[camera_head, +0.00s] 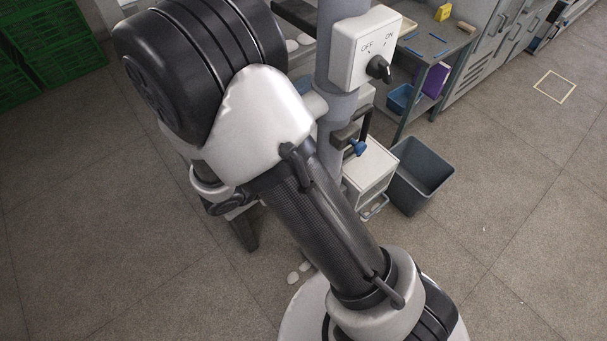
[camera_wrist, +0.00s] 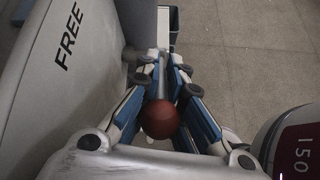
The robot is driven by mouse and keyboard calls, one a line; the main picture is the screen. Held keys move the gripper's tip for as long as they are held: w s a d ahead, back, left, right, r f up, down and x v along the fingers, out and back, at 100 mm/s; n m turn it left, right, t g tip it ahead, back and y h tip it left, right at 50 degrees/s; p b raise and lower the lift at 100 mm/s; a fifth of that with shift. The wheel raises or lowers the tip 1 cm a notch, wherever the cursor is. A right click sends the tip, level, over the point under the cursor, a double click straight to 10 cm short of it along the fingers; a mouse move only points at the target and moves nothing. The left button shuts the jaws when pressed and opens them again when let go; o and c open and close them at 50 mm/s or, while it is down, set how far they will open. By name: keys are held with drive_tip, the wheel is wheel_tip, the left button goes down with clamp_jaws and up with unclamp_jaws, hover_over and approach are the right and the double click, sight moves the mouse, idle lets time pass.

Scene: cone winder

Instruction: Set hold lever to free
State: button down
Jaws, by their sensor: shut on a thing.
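In the wrist view a red-brown ball knob (camera_wrist: 160,119), which looks like the hold lever's end, sits between the fingers of my gripper (camera_wrist: 164,82). My gripper is shut on this knob, with blue-lined fingers on both sides of it. A pale panel (camera_wrist: 75,80) on the left carries the word FREE, close beside the gripper. In the head view my arm covers the gripper and the lever.
A white OFF/ON switch box (camera_head: 365,45) with a black knob is on a grey post. Below it are a blue-knobbed clamp (camera_head: 357,147), a white box (camera_head: 368,172) and a grey bin (camera_head: 421,176). A bench (camera_head: 440,45) stands behind.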

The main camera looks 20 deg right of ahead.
drive_tip(key=c, duration=1.8)
unclamp_jaws()
drive_tip(key=shift+c, duration=0.2)
drive_tip(key=shift+o, duration=0.6)
drive_tip(key=shift+a+r, duration=0.15)
drive_tip(key=shift+o, duration=0.3)
drive_tip(key=v, duration=1.1)
drive_tip(key=shift+a+r, duration=0.15)
drive_tip(key=shift+a, duration=0.1)
drive_tip(key=shift+s, duration=0.1)
